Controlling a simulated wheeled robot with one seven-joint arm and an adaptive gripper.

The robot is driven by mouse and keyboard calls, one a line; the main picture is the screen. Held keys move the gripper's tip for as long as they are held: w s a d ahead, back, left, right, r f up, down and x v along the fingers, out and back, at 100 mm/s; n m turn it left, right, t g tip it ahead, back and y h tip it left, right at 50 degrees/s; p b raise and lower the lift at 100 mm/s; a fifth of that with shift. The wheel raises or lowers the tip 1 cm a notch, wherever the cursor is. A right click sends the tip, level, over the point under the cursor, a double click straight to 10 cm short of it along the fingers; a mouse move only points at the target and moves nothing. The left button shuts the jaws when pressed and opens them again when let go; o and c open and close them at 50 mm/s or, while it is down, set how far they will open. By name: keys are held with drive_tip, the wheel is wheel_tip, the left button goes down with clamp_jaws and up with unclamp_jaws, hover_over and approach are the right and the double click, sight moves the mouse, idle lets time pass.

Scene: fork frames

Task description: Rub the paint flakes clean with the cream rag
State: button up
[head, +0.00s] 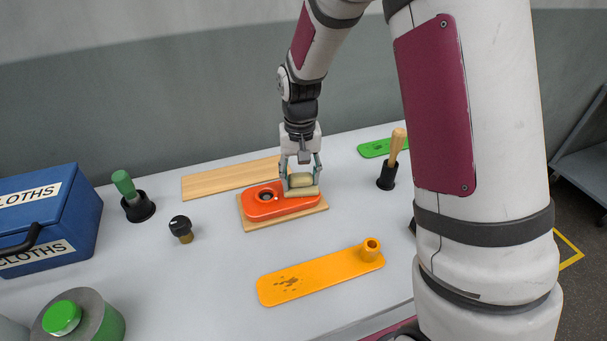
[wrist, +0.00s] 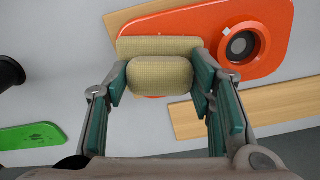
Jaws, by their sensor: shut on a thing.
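My gripper (head: 301,176) is shut on the cream rag (head: 301,191), a folded pad. In the wrist view the rag (wrist: 160,76) sits between the two teal fingers. The rag is over the right end of a red-orange plate (head: 262,212) with a dark round socket, on a wooden board. I cannot tell whether it touches the plate. Any marks under the rag are hidden. A yellow-orange plate (head: 325,273) nearer the front bears brown specks (head: 287,282). A green plate (head: 374,148) at the back right bears dark specks, clearer in the wrist view (wrist: 38,133). I cannot tell which specks are paint flakes.
A wood-handled tool (head: 397,147) stands in a black holder just right of my gripper. A bare wooden strip (head: 215,181) lies behind the red-orange plate. At the left are a blue cloths box (head: 55,207), a green-topped tool (head: 124,184) and a black knob (head: 180,223).

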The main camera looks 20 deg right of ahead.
drive_tip(key=shift+d, duration=0.2)
drive_tip(key=shift+d+f, duration=0.15)
drive_tip(key=shift+d, duration=0.55)
drive_tip(key=shift+s, duration=0.1)
drive_tip(key=shift+a, duration=0.15)
drive_tip(key=shift+a, duration=0.75)
drive_tip(key=shift+d, duration=0.1)
drive_tip(key=shift+d+r, duration=0.2)
drive_tip(key=shift+d, duration=0.5)
